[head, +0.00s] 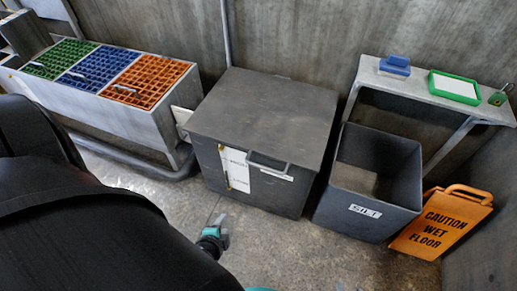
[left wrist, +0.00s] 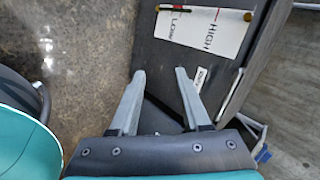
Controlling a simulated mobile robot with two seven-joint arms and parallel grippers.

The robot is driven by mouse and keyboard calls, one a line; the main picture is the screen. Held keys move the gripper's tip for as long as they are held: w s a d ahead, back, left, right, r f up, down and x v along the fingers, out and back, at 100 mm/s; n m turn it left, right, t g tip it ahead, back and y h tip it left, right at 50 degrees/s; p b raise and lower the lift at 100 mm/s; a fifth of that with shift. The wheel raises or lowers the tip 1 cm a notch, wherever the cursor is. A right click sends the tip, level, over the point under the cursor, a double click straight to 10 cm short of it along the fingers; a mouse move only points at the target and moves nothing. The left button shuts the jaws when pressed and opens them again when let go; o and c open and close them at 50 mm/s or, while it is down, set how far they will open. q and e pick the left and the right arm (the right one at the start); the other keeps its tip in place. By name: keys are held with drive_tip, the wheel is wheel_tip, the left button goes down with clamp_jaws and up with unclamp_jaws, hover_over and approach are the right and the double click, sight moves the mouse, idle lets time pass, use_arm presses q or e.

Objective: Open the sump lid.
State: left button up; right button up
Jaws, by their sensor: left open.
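The sump is a dark grey box in the middle of the head view, with its flat lid (head: 262,108) lying shut on top. A bar handle (head: 268,163) sits at the lid's front edge. A white level label (head: 236,168) is on the front face, and it shows in the left wrist view (left wrist: 203,27) with "HIGH" and "LOW" on it. My left gripper (head: 223,226) is low in front of the box, apart from the handle. In the left wrist view its fingers (left wrist: 160,72) are spread and empty, pointing toward the box front. My right gripper is not in view.
An open grey bin (head: 376,205) stands right of the sump, with an orange wet-floor sign (head: 440,222) beside it. A shelf (head: 420,87) is behind. A trough with coloured grates (head: 95,70) stands left. Bare floor (head: 290,245) lies in front.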

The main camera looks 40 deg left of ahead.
use_arm(q)
drive_tip(key=w+m+t+b, duration=0.2)
drive_tip(key=w+t+b, duration=0.2)
drive_tip(key=w+b, duration=0.15)
drive_tip(key=m+t+b, duration=0.2)
drive_tip(key=t+b, duration=0.1)
drive_tip(key=b, duration=0.3)
approach(264, 166)
drive_tip(key=shift+f+b+x, duration=0.15)
drive_tip(key=shift+b+x, duration=0.6)
drive_tip(key=shift+x, duration=1.75)
drive_tip(key=shift+f+b+x, duration=0.2)
drive_tip(key=shift+b+x, duration=0.55)
drive_tip(key=shift+x, duration=1.8)
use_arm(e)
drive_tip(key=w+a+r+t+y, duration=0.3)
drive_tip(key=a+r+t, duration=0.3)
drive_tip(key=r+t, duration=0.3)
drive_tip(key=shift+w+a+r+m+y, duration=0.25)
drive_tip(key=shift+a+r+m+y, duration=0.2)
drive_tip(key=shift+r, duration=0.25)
use_arm(q)
drive_tip(key=shift+s, duration=0.1)
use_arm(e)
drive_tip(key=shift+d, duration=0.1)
use_arm(q)
clamp_jaws()
